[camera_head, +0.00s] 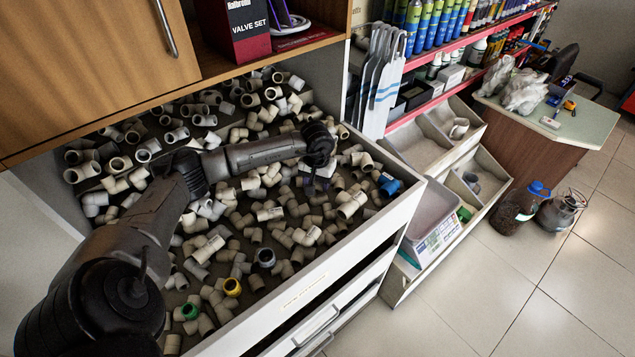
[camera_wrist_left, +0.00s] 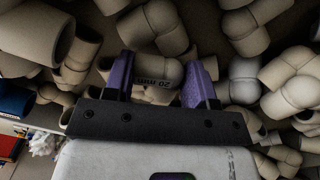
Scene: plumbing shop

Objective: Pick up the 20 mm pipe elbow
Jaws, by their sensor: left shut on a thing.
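My left gripper (camera_head: 318,182) reaches down into a wide drawer (camera_head: 330,272) of grey-beige pipe fittings, near its right side. In the left wrist view its two purple fingers (camera_wrist_left: 162,76) are shut on a beige pipe elbow (camera_wrist_left: 158,72) marked "20 mm". One finger is on each side of the elbow, and part of it is hidden behind the gripper body. Other elbows lie close around it. I cannot tell whether it is clear of the pile. My right gripper is not in view.
Loose fittings fill the drawer, among them a blue one (camera_head: 389,186), a yellow-ringed one (camera_head: 232,287) and a green one (camera_head: 189,311). A wooden cabinet (camera_head: 90,60) overhangs the drawer's back. Shelves and bins (camera_head: 425,145) stand to the right. The tiled floor (camera_head: 510,270) is open.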

